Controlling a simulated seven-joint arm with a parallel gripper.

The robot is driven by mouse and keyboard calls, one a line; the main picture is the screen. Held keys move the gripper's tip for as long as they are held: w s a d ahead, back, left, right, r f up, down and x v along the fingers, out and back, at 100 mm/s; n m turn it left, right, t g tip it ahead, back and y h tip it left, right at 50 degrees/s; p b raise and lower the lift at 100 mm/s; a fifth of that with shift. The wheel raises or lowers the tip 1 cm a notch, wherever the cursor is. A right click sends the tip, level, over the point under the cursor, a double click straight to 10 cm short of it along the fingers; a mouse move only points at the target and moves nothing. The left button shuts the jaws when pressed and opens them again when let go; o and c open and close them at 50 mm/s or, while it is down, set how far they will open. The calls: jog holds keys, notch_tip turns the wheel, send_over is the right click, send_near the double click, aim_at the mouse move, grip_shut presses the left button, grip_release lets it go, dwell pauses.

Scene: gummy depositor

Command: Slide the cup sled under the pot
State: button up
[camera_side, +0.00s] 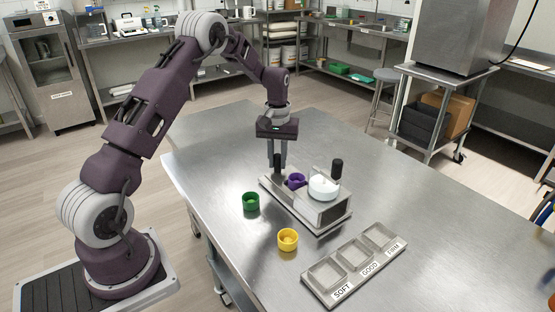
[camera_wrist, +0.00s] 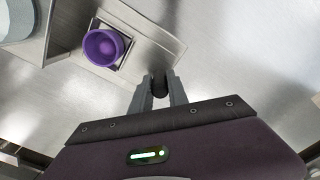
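The cup sled (camera_wrist: 130,67) is a flat metal slide with a square holder, and a purple cup (camera_wrist: 103,46) stands upright in it. In the side view the purple cup (camera_side: 296,180) is on the depositor's track, left of the white-topped pot (camera_side: 323,187) and not under it. The sled's black upright handle (camera_wrist: 159,84) is at its outer end. My gripper (camera_wrist: 159,82) points down with its fingertips on both sides of the handle, seemingly touching it. In the side view my gripper (camera_side: 277,158) is at the track's left end; the fingertips partly hide the handle.
A green cup (camera_side: 251,202) and a yellow cup (camera_side: 288,239) stand on the steel table in front of the depositor. A tray (camera_side: 310,285) with three compartments marked SOFT, GOOD and FIRM lies at front right. A black knob (camera_side: 337,168) stands beside the pot.

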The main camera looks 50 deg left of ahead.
aim_at(301, 176)
grip_shut()
dwell(1.0)
jog(key=d, duration=1)
jog(key=shift+d, duration=0.25)
jog(key=o, duration=0.6)
grip_release()
jog(key=shift+r, duration=0.15)
